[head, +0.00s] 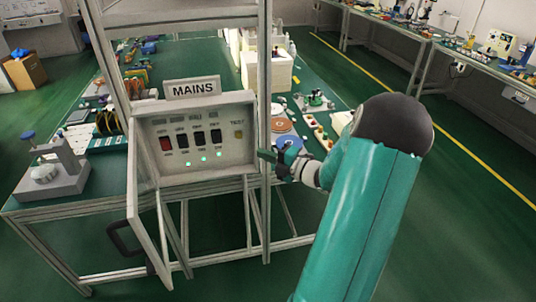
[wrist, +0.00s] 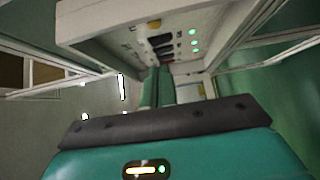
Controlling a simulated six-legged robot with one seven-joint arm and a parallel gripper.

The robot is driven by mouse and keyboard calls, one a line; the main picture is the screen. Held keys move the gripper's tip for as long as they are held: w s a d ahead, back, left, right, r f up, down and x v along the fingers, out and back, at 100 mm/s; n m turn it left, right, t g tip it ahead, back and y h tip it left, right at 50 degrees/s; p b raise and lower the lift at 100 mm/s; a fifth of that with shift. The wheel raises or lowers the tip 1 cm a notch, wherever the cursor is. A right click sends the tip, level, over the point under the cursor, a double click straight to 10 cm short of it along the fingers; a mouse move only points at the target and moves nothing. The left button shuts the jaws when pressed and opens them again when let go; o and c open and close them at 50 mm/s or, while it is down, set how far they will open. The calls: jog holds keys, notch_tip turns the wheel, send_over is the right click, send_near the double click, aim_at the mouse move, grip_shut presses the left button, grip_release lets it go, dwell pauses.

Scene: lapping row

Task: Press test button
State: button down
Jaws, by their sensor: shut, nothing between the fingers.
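The grey MAINS panel (head: 208,160) stands on the bench frame in the head view. The small yellowish test button (head: 238,134) sits at its right, under the word TEST. A yellow round spot, seemingly the same button (wrist: 154,23), shows near the panel's top edge in the wrist view. My gripper (head: 264,154) is shut and empty, at the panel's right edge, lower and to the right of the button in the picture. In the wrist view its closed teal fingers (wrist: 157,84) point towards the panel face. Whether they touch anything cannot be told.
A red switch (head: 166,144), several black switches and lit green lamps share the panel. An upright post (head: 265,90) stands at its right edge. An open door with a black handle (head: 124,238) hangs at the lower left. Bench goods crowd behind; the green floor at right is clear.

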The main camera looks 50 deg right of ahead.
send_near(236, 137)
jog(key=w+a, duration=0.3)
jog(key=shift+w+d, duration=0.45)
jog(key=shift+w, duration=0.25)
jog(key=shift+w+d, duration=0.45)
jog(key=shift+w, duration=0.2)
